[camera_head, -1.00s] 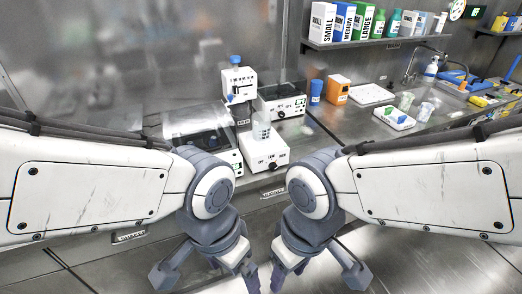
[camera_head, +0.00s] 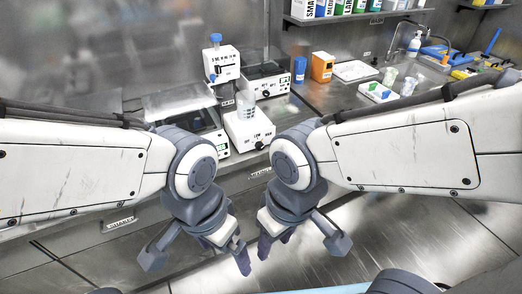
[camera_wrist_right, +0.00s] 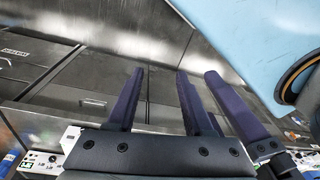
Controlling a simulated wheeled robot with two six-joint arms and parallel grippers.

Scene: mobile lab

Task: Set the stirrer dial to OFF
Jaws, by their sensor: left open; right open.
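The stirrer (camera_head: 236,130) is a white box on the bench, in the middle of the head view, with a clear beaker (camera_head: 246,106) on top. Its front face carries printed labels and a dark dial, too small to read its setting. My left gripper (camera_head: 240,258) hangs low in front of the bench, open and empty, below the stirrer in the picture. My right gripper (camera_head: 272,248) hangs close beside it on the right, also open and empty. In the right wrist view the right gripper's fingers (camera_wrist_right: 160,75) stand apart with nothing between them. Both grippers are clear of the stirrer.
Left of the stirrer stands a wide instrument (camera_head: 188,120). Behind it are a white device with a blue cap (camera_head: 221,65) and a dark-topped box (camera_head: 266,80). The floor ahead is clear.

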